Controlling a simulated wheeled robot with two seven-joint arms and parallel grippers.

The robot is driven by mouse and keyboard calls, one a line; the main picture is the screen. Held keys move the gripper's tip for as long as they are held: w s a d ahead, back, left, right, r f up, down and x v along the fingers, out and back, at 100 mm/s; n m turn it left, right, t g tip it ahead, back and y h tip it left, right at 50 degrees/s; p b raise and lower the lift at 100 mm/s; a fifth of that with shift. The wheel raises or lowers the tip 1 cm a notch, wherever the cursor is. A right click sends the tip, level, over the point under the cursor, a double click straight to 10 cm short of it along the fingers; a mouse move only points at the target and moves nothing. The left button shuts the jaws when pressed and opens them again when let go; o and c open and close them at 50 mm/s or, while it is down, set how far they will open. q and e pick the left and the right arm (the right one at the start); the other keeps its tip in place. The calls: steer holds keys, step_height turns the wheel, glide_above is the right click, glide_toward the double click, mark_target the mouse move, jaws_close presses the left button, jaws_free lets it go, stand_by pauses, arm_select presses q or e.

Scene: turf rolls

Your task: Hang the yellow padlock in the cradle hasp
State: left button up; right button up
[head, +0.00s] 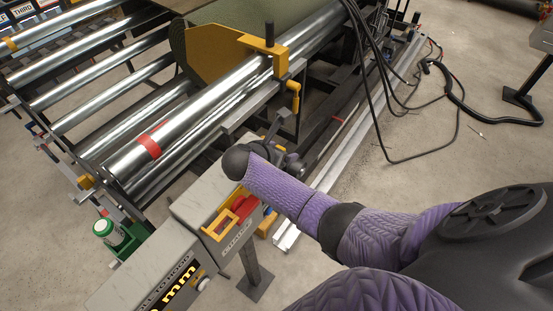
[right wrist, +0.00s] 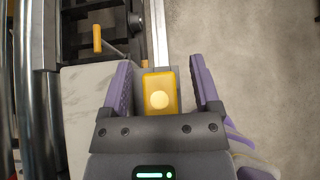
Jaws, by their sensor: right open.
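The yellow padlock (right wrist: 160,92) shows in the right wrist view as a yellow block with a pale round spot. It lies between the two purple fingers of my right gripper (right wrist: 160,84), with a gap on each side. The gripper is open and not closed on it. In the head view my right gripper (head: 284,160) is beyond the grey cabinet's end, partly hidden behind my purple forearm. The padlock is not clear there. I cannot pick out the cradle hasp for certain. My left gripper is not in view.
The grey cabinet (head: 205,190) bears a yellow frame (head: 222,224) with red parts inside. Long steel rollers (head: 190,110) with a yellow plate (head: 215,55) lie beyond. A green-and-white canister (head: 106,230) stands at left. Black cables (head: 385,110) hang at upper right.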

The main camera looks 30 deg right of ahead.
jaws_close()
stand_by(0.3)
